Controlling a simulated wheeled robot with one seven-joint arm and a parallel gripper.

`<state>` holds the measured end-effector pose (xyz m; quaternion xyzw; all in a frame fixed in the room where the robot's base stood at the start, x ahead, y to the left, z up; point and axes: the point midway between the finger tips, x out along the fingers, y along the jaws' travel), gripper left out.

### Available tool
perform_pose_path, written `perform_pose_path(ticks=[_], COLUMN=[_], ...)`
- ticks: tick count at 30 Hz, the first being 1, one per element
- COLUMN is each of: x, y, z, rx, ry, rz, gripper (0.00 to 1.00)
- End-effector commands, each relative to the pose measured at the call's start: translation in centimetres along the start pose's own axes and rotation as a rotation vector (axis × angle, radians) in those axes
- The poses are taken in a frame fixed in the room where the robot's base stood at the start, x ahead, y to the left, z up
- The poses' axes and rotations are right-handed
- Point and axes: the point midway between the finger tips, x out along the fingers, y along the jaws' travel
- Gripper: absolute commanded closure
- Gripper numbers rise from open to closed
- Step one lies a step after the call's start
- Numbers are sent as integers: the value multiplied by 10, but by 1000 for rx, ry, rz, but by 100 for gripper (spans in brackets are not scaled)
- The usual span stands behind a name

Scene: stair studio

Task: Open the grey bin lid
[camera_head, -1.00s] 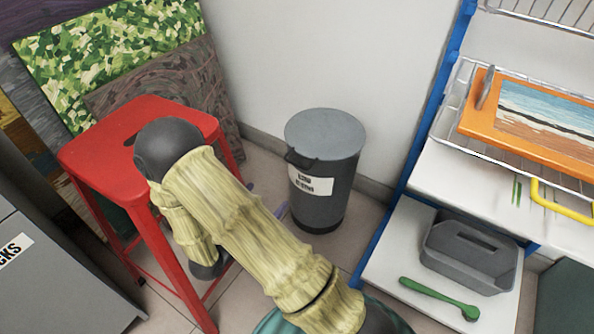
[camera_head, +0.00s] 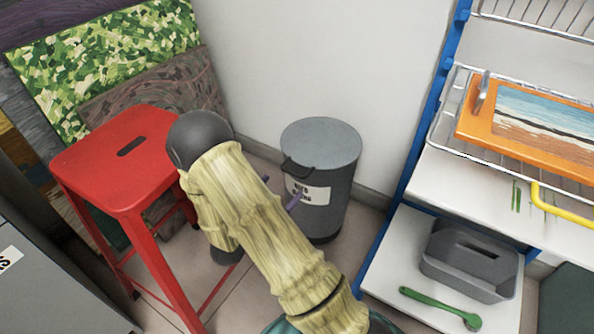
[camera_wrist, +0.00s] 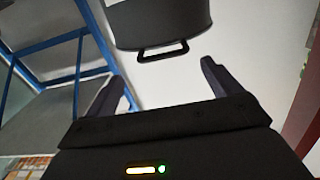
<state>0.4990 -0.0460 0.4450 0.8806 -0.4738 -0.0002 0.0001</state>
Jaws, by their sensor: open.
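The grey bin (camera_head: 322,207) stands upright on the floor against the wall, with a white label on its front. Its round grey lid (camera_head: 322,143) is closed, and a black handle (camera_head: 297,168) sticks out at the lid's front edge. In the wrist view the bin's dark rounded shape (camera_wrist: 160,18) is at the top, with the handle loop (camera_wrist: 163,51) below it. My gripper (camera_wrist: 160,86) is open and empty; the handle lies ahead, between the lines of its fingers, not touched. In the head view my arm hides most of the gripper, beside the bin's front left.
A red stool (camera_head: 128,160) stands left of the bin, close to my arm. A blue-framed shelf (camera_head: 405,180) stands to the right, holding a grey caddy (camera_head: 470,260) and a green brush (camera_head: 440,308). Paintings (camera_head: 110,70) lean at the back left.

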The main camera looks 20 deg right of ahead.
Motion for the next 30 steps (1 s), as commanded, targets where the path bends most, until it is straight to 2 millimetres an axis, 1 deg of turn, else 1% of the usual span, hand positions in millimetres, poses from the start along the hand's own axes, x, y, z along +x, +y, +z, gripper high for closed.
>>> perform_pose_path(ticks=[1, 12, 15, 19, 27, 28, 30], x=[10, 72, 86, 95, 96, 96, 96], y=[0, -1, 0, 0, -1, -1, 0], z=[0, 0, 0, 0, 0, 0, 0], rx=[2, 2, 2, 0, 0, 0, 0], ry=[1, 2, 1, 1, 1, 1, 1], rz=[3, -2, 0, 0, -2, -2, -2], gripper=[10, 10, 10, 10, 10, 14, 27])
